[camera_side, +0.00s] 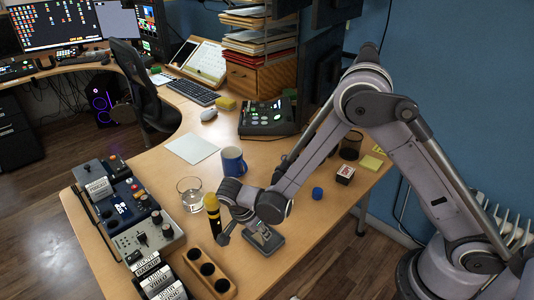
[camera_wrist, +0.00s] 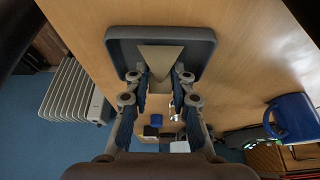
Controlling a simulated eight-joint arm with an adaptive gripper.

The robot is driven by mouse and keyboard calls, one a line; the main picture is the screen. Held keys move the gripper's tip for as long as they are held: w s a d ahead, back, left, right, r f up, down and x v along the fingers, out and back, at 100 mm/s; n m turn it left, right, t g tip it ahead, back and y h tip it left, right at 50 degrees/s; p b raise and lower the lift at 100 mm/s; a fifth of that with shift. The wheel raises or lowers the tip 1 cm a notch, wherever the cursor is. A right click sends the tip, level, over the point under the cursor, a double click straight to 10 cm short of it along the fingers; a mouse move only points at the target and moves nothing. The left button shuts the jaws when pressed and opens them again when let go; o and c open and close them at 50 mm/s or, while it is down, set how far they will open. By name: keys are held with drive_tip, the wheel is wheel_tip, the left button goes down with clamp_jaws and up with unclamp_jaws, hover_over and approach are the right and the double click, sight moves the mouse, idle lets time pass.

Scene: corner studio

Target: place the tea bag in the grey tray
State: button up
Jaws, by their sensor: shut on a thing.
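The grey tray (camera_side: 275,245) lies on the wooden table near its front edge. In the wrist view it is a shallow dark grey tray (camera_wrist: 205,45) at the top. My gripper (camera_wrist: 161,78) is shut on a pale tan triangular piece, the tea bag (camera_wrist: 160,57), which sits between the fingertips and shows against the tray's inside. In the side view my gripper (camera_side: 259,234) points down at the tray, and the tea bag is hard to make out there. I cannot tell whether it touches the tray floor.
A yellow-topped microphone (camera_side: 212,210) stands close left of my gripper. A wooden block with holes (camera_side: 209,271), a glass (camera_side: 190,190) and a blue mug (camera_side: 234,161) are nearby. A blue cap (camera_side: 317,193) and a small box (camera_side: 345,174) lie to the right, with clear table between.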

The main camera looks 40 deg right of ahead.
drive_tip(key=shift+f, duration=0.4)
drive_tip(key=o, duration=0.7)
drive_tip(key=v, duration=1.1)
drive_tip(key=s+d+r+n+t+y, duration=0.4)
drive_tip(key=s+d+r+n+t, duration=0.3)
drive_tip(key=n, duration=1.1)
drive_tip(key=shift+s+d+r+y, duration=0.3)
drive_tip(key=shift+s+d+r, duration=1.8)
drive_tip(key=shift+d+r, duration=1.15)
